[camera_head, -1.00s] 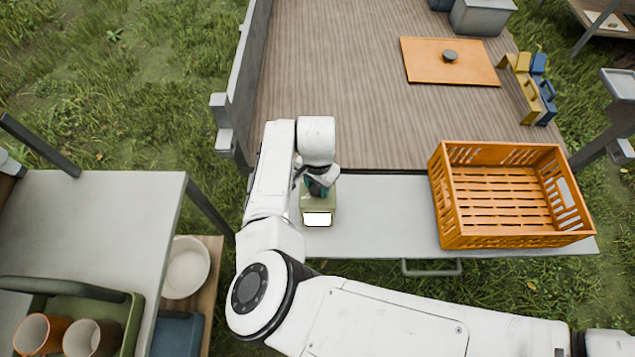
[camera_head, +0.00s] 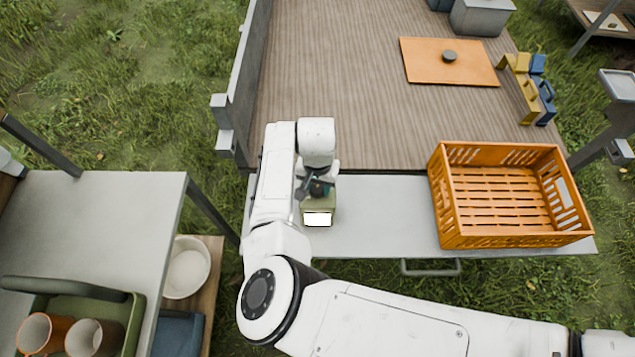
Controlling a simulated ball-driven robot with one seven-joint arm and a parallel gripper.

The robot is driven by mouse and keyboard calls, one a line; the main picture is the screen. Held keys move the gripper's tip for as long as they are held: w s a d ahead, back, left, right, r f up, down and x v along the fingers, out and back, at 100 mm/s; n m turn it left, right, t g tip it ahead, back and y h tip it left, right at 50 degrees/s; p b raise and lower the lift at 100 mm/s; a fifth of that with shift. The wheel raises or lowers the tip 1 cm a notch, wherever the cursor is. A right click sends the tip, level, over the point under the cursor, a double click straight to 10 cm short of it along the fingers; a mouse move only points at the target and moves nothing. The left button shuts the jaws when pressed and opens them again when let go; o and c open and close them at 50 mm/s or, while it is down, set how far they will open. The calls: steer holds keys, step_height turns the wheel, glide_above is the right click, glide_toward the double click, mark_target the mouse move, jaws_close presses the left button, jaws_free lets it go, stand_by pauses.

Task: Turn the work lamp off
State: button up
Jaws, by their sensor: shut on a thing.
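The work lamp (camera_head: 318,218) is a small olive-green box with a bright white face toward me, so it looks lit. It stands on the grey tailgate shelf (camera_head: 385,215), near its left end. My gripper (camera_head: 317,191) points down onto the top of the lamp. Its jaws are shut on the lamp's top part, though my arm and wrist hide much of the contact. A dark round piece shows between the fingers. Any switch on the lamp is too small to tell.
An empty orange crate (camera_head: 440,205) stands on the right of the shelf. Behind is the wooden deck (camera_head: 345,60) with an orange board (camera_head: 425,65). At left a grey table (camera_head: 90,225) holds a green tray (camera_head: 130,315) with mugs. The shelf between lamp and crate is clear.

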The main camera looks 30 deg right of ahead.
mark_target(318, 187)
steer(key=n, duration=0.5)
steer(key=shift+n+p, duration=0.3)
steer(key=n, duration=0.6)
steer(key=shift+p, duration=0.3)
steer(key=n, duration=0.6)
steer(key=shift+n, duration=0.3)
steer(key=n, duration=0.5)
steer(key=shift+p, duration=0.3)
steer(key=shift+n, duration=0.3)
steer(key=o, duration=1.1)
steer(key=shift+r, duration=0.1)
step_height(318, 187, up, 11)
steer(key=shift+f+b, duration=0.2)
steer(key=shift+b, duration=0.15)
